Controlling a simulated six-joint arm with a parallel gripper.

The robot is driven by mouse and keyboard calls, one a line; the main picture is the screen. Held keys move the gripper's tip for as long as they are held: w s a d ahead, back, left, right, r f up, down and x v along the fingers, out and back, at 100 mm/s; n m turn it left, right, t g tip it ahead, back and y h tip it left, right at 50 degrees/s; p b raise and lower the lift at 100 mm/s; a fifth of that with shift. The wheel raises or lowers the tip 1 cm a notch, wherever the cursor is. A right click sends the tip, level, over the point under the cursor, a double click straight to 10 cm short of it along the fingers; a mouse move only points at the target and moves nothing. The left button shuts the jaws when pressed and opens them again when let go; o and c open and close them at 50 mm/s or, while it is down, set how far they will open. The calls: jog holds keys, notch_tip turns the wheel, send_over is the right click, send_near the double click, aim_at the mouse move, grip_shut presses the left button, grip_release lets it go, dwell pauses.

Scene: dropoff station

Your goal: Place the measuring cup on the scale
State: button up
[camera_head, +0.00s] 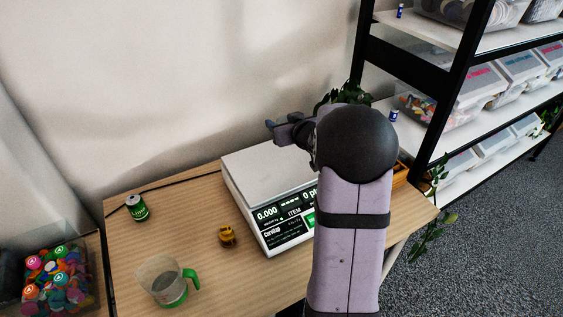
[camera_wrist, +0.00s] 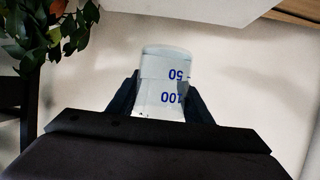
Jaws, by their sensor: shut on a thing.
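My gripper (camera_wrist: 162,76) is shut on a pale measuring cup (camera_wrist: 163,66) with blue 50 and 100 marks, which read upside down in the wrist view. In the head view my gripper (camera_head: 287,129) is above the far part of the scale, and the held cup cannot be made out there. The scale (camera_head: 252,176) has a flat pale platform and a dark front display showing 0.000. My arm covers its right part. I see nothing resting on the visible platform.
A clear jug with a green handle (camera_head: 168,283) stands at the table's front left. A green can (camera_head: 136,207) and a small yellow-brown object (camera_head: 227,235) stand left of the scale. A shelf rack (camera_head: 430,75) with bins and a plant (camera_head: 345,94) are at the right.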

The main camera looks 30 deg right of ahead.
aim_at(278, 164)
jog(key=shift+s+a+f, duration=0.1)
jog(key=shift+a+f, duration=0.5)
jog(key=shift+a, duration=0.25)
jog(key=shift+f, duration=0.1)
jog(key=shift+d+f, duration=0.1)
jog(key=shift+f, duration=4.85)
jog(key=shift+f+b, duration=0.1)
jog(key=shift+b, duration=0.25)
jog(key=shift+f, duration=0.1)
jog(key=o, duration=1.1)
